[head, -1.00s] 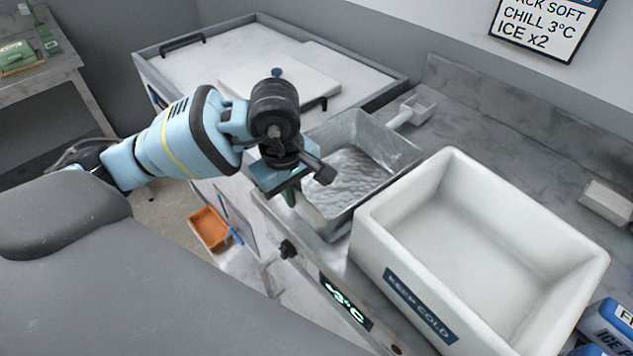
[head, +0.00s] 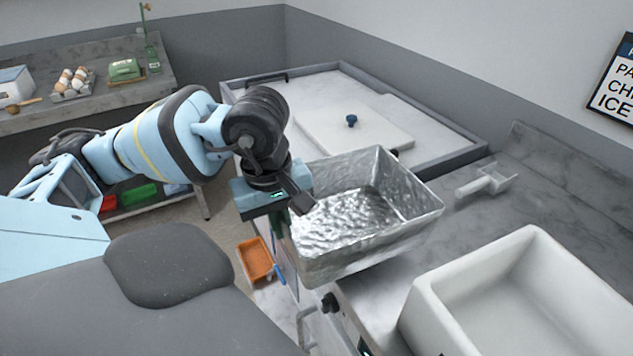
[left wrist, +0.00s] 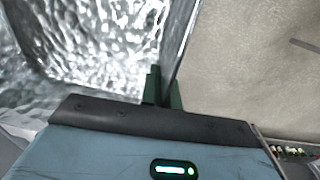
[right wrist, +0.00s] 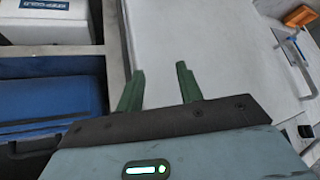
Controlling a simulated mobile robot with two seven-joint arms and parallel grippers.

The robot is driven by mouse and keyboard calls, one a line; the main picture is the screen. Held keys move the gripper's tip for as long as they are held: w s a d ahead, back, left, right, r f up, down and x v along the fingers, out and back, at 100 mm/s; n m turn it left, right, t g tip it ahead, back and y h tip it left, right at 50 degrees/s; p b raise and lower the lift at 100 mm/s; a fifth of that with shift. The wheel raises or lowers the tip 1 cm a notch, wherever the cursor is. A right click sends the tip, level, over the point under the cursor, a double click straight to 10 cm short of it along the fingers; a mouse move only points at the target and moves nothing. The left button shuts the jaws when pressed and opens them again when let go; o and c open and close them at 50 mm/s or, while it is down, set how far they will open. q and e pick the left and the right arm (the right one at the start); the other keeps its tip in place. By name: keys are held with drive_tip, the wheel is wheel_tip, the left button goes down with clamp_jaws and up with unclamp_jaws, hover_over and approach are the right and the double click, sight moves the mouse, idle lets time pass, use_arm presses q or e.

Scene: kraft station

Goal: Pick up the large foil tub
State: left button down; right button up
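The large foil tub (head: 365,235) is a shiny, open, rectangular container in the head view. It is tilted and appears raised above the counter's front edge. My left gripper (head: 284,222) is at its left wall, with the fingertips largely hidden there. In the left wrist view the green fingers (left wrist: 163,90) are close together with the wall of the tub (left wrist: 95,45) between them. My right gripper (right wrist: 158,85) shows only in the right wrist view. Its two green fingers are apart with nothing between them.
A lidded chest (head: 420,125) with a white board is at the back. An orange bin (head: 255,260) is low down. A blue case (right wrist: 45,108) shows near my right gripper.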

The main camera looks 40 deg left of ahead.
use_arm(q)
drive_tip(key=s+a, duration=0.1)
drive_tip(key=a, duration=0.1)
drive_tip(key=s+a+b, duration=0.1)
drive_tip(key=s+a, duration=0.1)
drive_tip(key=shift+r, duration=0.2)
idle(0.3)
